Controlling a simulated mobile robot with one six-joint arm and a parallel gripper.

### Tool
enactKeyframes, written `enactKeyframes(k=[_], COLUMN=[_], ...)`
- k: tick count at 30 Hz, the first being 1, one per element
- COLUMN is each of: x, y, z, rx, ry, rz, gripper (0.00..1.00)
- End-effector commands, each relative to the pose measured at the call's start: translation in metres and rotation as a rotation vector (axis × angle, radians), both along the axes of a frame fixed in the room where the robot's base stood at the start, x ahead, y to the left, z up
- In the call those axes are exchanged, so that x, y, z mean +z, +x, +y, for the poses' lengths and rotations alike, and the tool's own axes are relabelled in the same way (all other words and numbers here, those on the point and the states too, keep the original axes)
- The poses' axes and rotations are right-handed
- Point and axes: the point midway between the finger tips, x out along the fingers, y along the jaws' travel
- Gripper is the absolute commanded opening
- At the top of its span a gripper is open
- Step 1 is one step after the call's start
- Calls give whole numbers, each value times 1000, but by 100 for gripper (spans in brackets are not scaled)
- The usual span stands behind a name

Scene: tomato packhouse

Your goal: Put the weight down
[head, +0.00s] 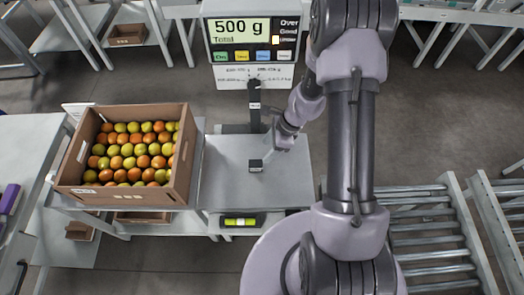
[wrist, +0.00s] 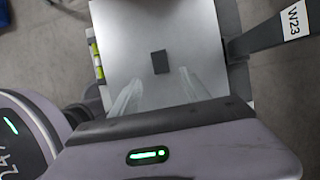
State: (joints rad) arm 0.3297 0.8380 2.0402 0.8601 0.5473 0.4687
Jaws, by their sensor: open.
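The weight (head: 256,166) is a small dark block on the bare metal plate of the scale (head: 222,180). In the wrist view the weight (wrist: 159,62) lies flat on the plate (wrist: 120,40), just beyond my fingertips and roughly centred between them. My gripper (wrist: 160,78) is open, with its two pale see-through fingers apart and nothing held between them. In the head view my gripper (head: 270,150) is close above and to the right of the weight. The scale display (head: 237,32) reads 500 g.
A cardboard box of red, orange and yellow-green tomatoes (head: 183,165) stands left of the plate. The dark display post (head: 254,110) rises at the plate's back; a green level (head: 240,222) is at its front. A roller conveyor (head: 430,240) is at the right.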

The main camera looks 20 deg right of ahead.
Motion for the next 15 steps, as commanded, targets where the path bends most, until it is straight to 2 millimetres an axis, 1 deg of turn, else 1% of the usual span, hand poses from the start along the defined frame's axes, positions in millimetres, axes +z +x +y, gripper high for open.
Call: enactKeyframes(k=[2,4,5,6,8,9,11,12,14,15], x=[16,51,73,107,163,197,244,271,302,318], y=[2,8,10,10,1,-11,-35,-55,-87,-107], z=[0,7,12,21,37,47,62,70,79,82], rx=[26,109,167,258,418,528,694,802,956,1045], ry=[-7,-24,-38,-61,-107,-143,-209,-261,-343,-398], rz=[-20,-80,-119,-177,-273,-334,-423,-480,-555,-597], gripper=[54,54,54,54,54,54,54,54,54,54])
